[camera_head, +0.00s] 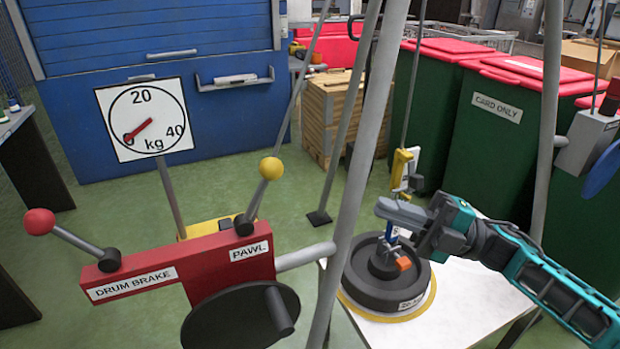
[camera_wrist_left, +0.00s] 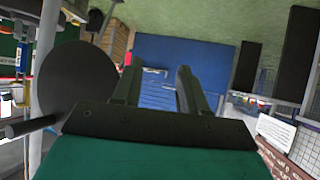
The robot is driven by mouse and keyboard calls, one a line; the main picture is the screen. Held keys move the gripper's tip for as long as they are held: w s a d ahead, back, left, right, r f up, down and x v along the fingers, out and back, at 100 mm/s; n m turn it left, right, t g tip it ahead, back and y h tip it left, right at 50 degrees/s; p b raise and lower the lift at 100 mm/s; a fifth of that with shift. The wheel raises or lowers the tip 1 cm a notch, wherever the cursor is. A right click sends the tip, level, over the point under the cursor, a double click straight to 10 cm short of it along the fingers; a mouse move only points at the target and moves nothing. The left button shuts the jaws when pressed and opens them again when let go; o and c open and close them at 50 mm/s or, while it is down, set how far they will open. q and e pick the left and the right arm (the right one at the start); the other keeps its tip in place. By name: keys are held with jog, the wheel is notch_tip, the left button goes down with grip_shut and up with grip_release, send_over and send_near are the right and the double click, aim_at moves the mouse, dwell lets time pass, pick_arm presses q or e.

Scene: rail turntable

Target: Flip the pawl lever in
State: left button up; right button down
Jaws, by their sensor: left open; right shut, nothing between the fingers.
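The pawl lever (camera_head: 257,198) has a yellow ball knob and a grey rod. It rises, tilted to the right, from the red housing (camera_head: 205,270) above the PAWL label. My right gripper (camera_head: 380,208) is shut and empty, well to the right of the lever, beside the hook above the round dark weight. My left gripper (camera_wrist_left: 158,78) shows only in the left wrist view. It is open, with nothing between its fingers. The pawl lever cannot be made out in that view.
The drum brake lever (camera_head: 65,230) with a red knob leans left. A dark drum disc (camera_head: 240,315) with a crank handle sits below the housing. Grey frame poles (camera_head: 360,150) stand between the housing and the weight (camera_head: 365,285). A kg dial (camera_head: 145,118) stands behind.

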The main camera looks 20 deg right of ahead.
pick_arm(q)
jog(key=shift+s+f, duration=0.1)
jog(key=shift+s, duration=0.05)
pick_arm(e)
jog(key=p, duration=0.1)
send_near(257, 194)
notch_tip(257, 194, up, 5)
jog(key=w, duration=0.2)
pick_arm(q)
jog(key=shift+s+a, duration=0.15)
jog(key=shift+s, duration=0.05)
pick_arm(e)
jog(key=shift+w+a, duration=0.4)
jog(key=shift+a, duration=0.55)
pick_arm(q)
jog(key=shift+r, duration=0.2)
